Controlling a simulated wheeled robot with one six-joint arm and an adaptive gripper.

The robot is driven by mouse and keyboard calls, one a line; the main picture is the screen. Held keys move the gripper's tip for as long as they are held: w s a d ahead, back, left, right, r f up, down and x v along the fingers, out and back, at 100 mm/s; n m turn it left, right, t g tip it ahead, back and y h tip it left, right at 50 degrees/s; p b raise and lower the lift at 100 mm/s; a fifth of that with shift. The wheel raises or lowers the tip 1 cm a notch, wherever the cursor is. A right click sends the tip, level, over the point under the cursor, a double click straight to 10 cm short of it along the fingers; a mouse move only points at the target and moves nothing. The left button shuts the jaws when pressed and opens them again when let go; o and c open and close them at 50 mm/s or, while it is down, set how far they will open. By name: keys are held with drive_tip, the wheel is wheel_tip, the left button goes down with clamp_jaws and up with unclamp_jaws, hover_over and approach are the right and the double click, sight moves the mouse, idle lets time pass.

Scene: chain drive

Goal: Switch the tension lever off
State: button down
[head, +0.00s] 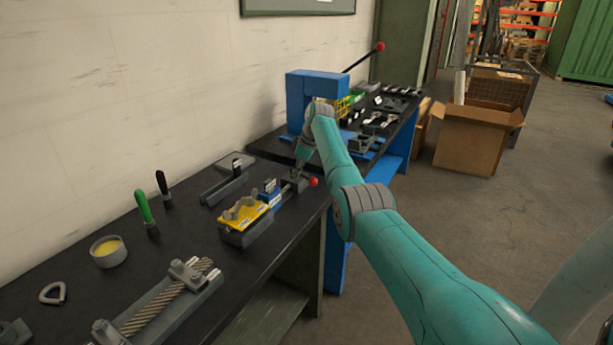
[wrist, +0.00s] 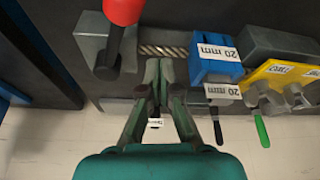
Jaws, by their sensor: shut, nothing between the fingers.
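A lever with a red knob (head: 314,181) stands on a grey block (head: 294,184) near the front edge of the black bench. In the wrist view the red knob (wrist: 124,9) and its dark stem are at the upper left, over the grey block (wrist: 89,44). My gripper (head: 301,166) is low over this spot in the head view, partly hidden by my arm. In the wrist view my gripper (wrist: 159,68) is shut and empty. Its tips are right of the lever, apart from it in the picture, close to a twisted steel cable (wrist: 163,50).
A blue block labelled 20 mm (wrist: 213,58) and a yellow holder (head: 243,211) stand beside the cable. A blue press (head: 303,95) with a long red-knobbed handle (head: 379,47) stands behind. Green and black-handled tools (head: 144,206) are near the wall.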

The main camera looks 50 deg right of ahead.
drive_tip(key=d+v, duration=0.1)
drive_tip(key=v, duration=0.7)
drive_tip(key=shift+w+r, duration=0.3)
drive_tip(key=shift+r, duration=0.05)
